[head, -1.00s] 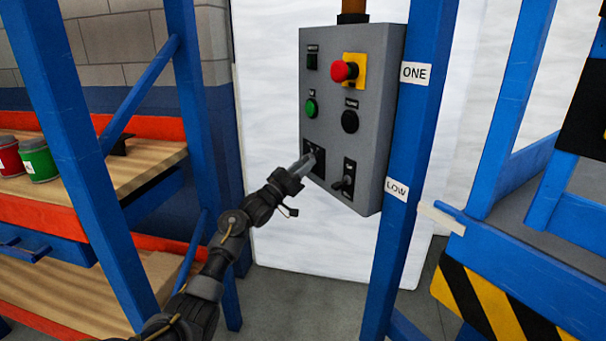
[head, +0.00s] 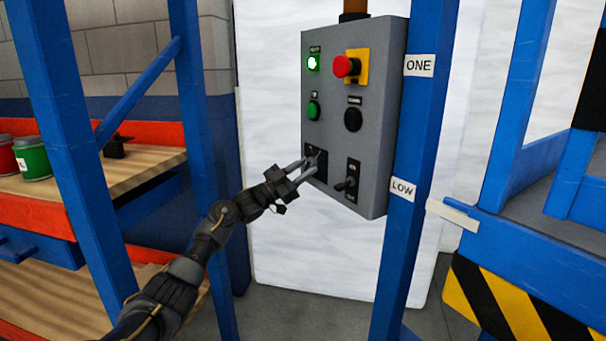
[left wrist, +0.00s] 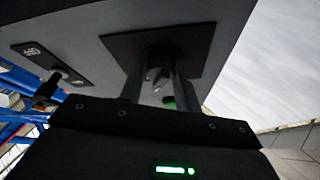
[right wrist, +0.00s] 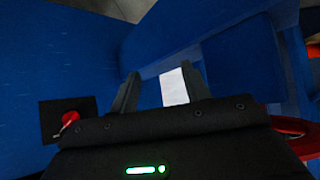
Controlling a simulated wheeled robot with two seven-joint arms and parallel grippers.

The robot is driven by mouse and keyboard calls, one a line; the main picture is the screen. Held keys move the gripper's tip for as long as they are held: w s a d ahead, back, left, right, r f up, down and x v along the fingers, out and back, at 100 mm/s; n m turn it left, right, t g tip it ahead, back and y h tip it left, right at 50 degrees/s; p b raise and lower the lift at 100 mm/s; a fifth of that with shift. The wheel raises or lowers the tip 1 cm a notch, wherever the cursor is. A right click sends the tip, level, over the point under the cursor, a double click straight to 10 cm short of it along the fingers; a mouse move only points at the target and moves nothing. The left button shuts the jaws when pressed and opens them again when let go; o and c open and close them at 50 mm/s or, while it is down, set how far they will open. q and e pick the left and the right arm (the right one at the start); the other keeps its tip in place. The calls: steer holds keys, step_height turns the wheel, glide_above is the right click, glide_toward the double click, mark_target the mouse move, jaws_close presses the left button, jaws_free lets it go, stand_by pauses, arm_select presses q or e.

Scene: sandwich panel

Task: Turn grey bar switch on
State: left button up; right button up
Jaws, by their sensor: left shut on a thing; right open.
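The grey control panel (head: 378,110) hangs beside a blue post. The grey bar switch sits on a square black plate (head: 321,178) at its lower left. In the left wrist view the switch (left wrist: 158,76) shows as a small grey piece between the fingers. My left gripper (head: 308,166) reaches the switch from the lower left and is shut on it, one finger on each side. The fingers partly hide the switch. The lamp (head: 313,63) at the panel's top left is lit. My right gripper (right wrist: 161,88) is open, away from the panel, among blue surfaces.
A black lever switch (head: 348,184) sits right of the gripped one. Above are a green button (head: 313,108), a black button (head: 353,119) and a red mushroom button (head: 346,67). A blue post (head: 414,140) stands close right; shelves with cans (head: 33,158) are left.

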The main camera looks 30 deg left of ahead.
steer(key=shift+w+a+r+t, duration=0.3)
steer(key=shift+w+a+r, duration=0.05)
arm_select(q)
steer(key=o, duration=1)
steer(key=shift+c, duration=0.2)
steer(key=shift+a, duration=0.1)
steer(key=v, duration=1)
steer(key=shift+s+a+f, duration=0.15)
steer(key=shift+s+a, duration=0.1)
arm_select(e)
steer(key=shift+s+d+f+g, duration=0.4)
steer(key=shift+d, duration=0.05)
